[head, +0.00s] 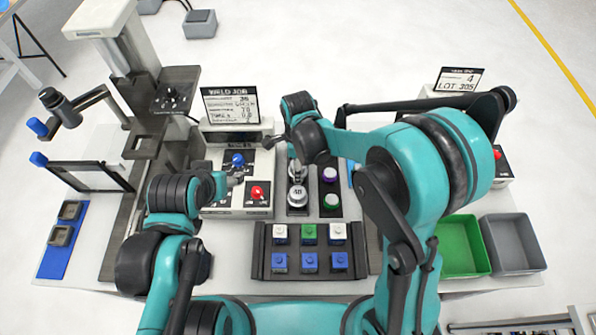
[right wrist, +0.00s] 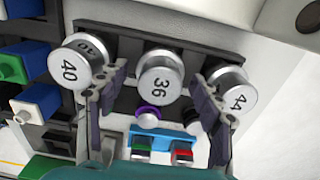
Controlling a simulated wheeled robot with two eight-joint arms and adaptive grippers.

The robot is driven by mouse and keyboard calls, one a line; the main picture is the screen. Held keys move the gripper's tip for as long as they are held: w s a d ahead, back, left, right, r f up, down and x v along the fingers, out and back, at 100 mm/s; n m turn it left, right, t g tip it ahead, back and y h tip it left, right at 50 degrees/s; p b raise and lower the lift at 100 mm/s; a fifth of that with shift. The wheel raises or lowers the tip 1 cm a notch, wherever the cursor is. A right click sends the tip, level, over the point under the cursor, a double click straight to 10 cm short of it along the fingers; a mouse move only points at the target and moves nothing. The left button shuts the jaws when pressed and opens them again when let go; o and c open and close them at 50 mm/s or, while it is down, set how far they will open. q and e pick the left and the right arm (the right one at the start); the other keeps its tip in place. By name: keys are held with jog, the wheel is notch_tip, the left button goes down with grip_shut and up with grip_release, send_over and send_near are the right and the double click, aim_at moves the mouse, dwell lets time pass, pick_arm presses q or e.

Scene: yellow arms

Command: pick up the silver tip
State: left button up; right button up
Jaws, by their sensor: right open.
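Three silver cylindrical tips numbered 40 (right wrist: 76,66), 36 (right wrist: 160,76) and 44 (right wrist: 232,90) stand in a row in a dark holder in the right wrist view. My right gripper (right wrist: 158,80) is open, with its fingers apart on either side of tip 36. I cannot tell whether either finger touches a tip.
A control box (head: 224,207) with blue and red knobs stands left of the rack. Purple (head: 329,174) and green (head: 332,202) round pieces sit to its right. A block tray (head: 310,272) lies in front. Green (head: 460,246) and grey (head: 511,244) bins stand at right.

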jog(key=shift+f, duration=0.9)
jog(key=shift+c, duration=0.4)
jog(key=shift+r, duration=0.1)
jog(key=c, duration=1.3)
notch_tip(320, 180, up, 4)
jog(key=shift+r+p, duration=0.1)
jog(key=shift+p, duration=0.55)
jog(key=s+d+r+p, duration=0.2)
jog(key=s+d+r, duration=0.4)
jog(key=d, duration=0.4)
jog(key=shift+r, duration=0.35)
